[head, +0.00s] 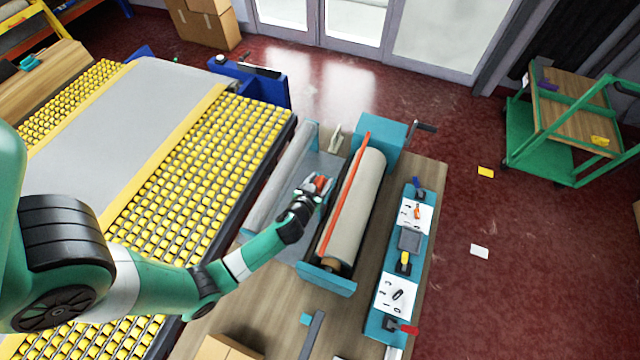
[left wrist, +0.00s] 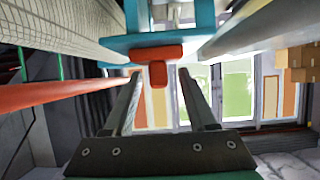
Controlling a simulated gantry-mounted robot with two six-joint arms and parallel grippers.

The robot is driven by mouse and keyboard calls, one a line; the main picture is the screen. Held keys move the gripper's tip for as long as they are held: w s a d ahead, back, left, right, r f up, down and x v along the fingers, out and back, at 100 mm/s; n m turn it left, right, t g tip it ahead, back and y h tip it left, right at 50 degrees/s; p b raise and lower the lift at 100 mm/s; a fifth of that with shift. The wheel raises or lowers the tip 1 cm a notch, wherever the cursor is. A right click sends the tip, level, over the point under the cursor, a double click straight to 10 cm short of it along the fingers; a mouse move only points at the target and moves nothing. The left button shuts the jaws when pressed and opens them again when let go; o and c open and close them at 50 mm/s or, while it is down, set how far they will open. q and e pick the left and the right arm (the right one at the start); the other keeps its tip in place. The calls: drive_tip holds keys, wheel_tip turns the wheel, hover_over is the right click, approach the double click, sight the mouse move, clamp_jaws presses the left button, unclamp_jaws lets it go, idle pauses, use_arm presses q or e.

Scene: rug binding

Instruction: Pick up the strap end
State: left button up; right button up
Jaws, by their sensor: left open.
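My left gripper (head: 312,192) is over the machine, between the grey roller on the left and the beige roll (head: 357,205). A short red-orange piece, possibly the strap end (head: 321,183), shows at its fingertips. In the left wrist view this T-shaped piece (left wrist: 158,52) lies straight ahead, in front of a teal part. The open fingers (left wrist: 158,78) stand either side of its lower tip and I see no grip on it. A long orange bar (head: 343,195) runs along the roll and also shows at left in the wrist view (left wrist: 62,93). My right gripper is out of view.
The yellow roller conveyor (head: 200,160) with a grey sheet lies to the left. A teal tool strip (head: 382,310) lies right of the machine. A crank handle (head: 424,126) sticks out at the back. A green cart (head: 525,145) stands at the far right; the red floor between is mostly clear.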

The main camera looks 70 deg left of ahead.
sight(320, 181)
use_arm(q)
clamp_jaws()
drive_tip(key=shift+r, duration=0.15)
idle(0.4)
drive_tip(key=shift+r, duration=0.25)
wheel_tip(320, 181, up, 2)
drive_tip(key=shift+r+p, duration=0.25)
drive_tip(key=shift+p, duration=0.25)
drive_tip(key=w+d+r+p, duration=0.6)
drive_tip(key=d+r+p, duration=0.3)
drive_tip(key=d+p, duration=0.3)
drive_tip(key=shift+d+r, duration=0.35)
